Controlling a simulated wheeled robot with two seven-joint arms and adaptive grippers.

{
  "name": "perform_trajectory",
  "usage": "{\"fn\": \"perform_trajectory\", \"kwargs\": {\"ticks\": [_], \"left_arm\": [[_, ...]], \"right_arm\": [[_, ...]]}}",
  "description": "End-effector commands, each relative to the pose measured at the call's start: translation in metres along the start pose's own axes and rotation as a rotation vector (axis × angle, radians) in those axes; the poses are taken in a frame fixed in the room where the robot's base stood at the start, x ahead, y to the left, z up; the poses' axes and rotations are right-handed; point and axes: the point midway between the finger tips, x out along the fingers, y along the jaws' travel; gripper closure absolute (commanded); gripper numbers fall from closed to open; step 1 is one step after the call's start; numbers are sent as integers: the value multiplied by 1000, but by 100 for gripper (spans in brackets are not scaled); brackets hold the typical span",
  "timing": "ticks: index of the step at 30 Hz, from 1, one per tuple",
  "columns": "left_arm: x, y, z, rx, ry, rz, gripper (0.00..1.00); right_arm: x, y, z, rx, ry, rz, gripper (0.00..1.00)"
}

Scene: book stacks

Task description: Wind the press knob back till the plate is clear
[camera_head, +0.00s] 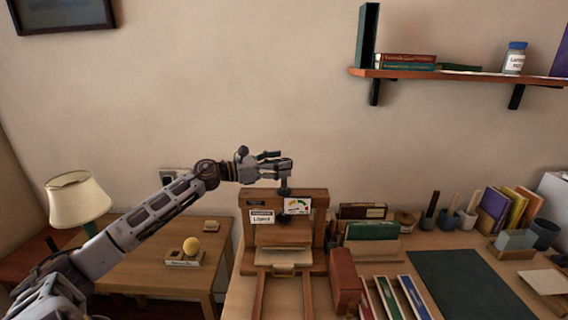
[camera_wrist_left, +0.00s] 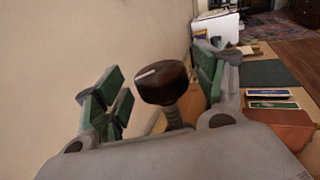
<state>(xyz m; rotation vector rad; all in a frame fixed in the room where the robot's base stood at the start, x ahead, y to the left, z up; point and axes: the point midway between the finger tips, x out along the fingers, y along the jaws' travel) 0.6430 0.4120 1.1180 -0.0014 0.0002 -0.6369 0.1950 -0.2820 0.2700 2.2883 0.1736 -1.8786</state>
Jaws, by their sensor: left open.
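The wooden press (camera_head: 321,216) stands on the desk against the wall. Its dark round knob (camera_wrist_left: 160,84), with a white line on top, sits on a threaded screw (camera_wrist_left: 174,116). My left gripper (camera_head: 276,164) is above the press with its jaws open. In the left wrist view the knob lies between the green-padded fingers, with gaps on both sides. In the head view the gripper mostly hides the knob. The press plate (camera_head: 283,237) is inside the frame; whether it touches anything below is unclear. My right gripper is not in view.
A label (camera_head: 262,216) and a coloured gauge (camera_head: 297,205) are on the press front. A reddish-brown block (camera_head: 345,281) and several books lie to its right, by a dark mat (camera_head: 462,284). A lamp (camera_head: 78,199) and low table (camera_head: 140,272) stand left. A shelf (camera_head: 440,74) hangs upper right.

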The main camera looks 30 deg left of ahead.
Motion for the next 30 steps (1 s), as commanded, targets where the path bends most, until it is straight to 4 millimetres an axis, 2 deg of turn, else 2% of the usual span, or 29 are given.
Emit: {"fn": "perform_trajectory", "kwargs": {"ticks": [12, 25, 30], "left_arm": [[15, 0, 1, 1, 0, 1, 30], [17, 0, 0, 1, 0, 1, 30], [17, 0, 0, 1, 0, 0, 51]], "right_arm": [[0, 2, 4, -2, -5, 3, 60], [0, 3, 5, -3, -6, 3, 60], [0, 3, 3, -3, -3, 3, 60]]}}
